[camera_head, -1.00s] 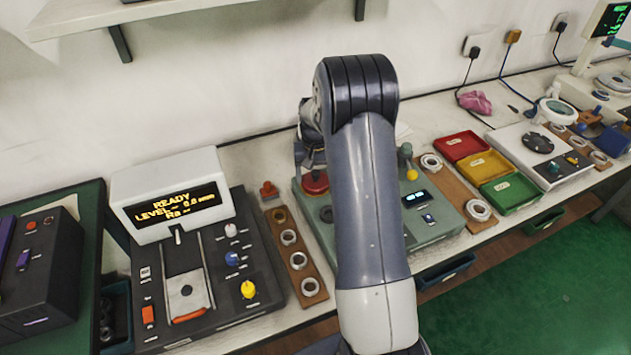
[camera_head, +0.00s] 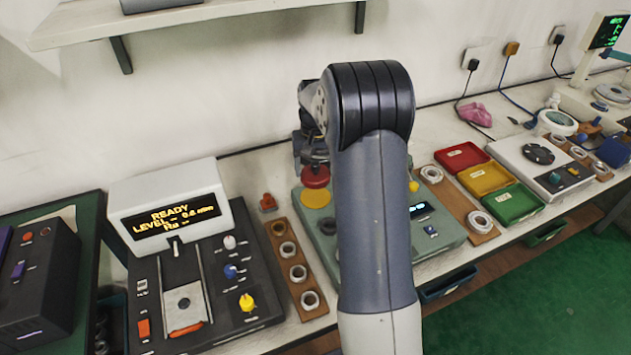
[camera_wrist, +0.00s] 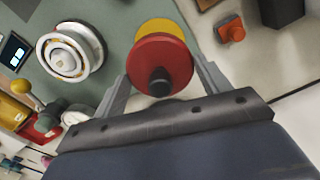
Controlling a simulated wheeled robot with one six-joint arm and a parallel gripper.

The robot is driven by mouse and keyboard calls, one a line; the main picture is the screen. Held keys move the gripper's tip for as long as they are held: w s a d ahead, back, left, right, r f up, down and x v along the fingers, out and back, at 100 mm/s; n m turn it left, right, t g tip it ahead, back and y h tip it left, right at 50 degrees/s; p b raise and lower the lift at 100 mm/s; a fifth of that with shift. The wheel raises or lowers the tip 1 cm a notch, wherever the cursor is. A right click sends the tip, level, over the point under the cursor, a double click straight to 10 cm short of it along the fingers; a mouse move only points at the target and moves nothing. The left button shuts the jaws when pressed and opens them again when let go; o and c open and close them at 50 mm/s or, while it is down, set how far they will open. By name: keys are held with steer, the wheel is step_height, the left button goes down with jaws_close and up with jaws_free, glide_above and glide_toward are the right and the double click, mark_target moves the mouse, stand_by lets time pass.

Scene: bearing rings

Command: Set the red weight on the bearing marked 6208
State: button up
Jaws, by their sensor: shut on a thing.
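The red weight (camera_wrist: 160,60) is a round red disc with a black knob, held between the fingers of my gripper (camera_wrist: 158,84) in the wrist view. In the head view the red weight (camera_head: 315,177) hangs under my gripper (camera_head: 314,164), above a yellow disc (camera_head: 316,199) on the green tester. The yellow disc also shows behind the weight in the wrist view (camera_wrist: 167,25). A bearing ring on a pale round seat (camera_wrist: 70,53) stands left of the weight in the wrist view; I can read no 6208 marking. My arm hides much of the tester in the head view.
A brown strip with several bearing rings (camera_head: 297,273) lies left of the green tester (camera_head: 440,232). Red, yellow and green trays (camera_head: 512,201) stand to the right. A dark machine with a READY display (camera_head: 178,213) is at the left. A small orange block (camera_head: 268,202) sits behind the strip.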

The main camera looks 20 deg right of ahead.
mark_target(316, 163)
step_height(316, 163, up, 3)
steer(key=shift+r, duration=0.1)
steer(key=shift+r+p, duration=3.05)
steer(key=shift+r, duration=0.4)
steer(key=shift+f, duration=0.1)
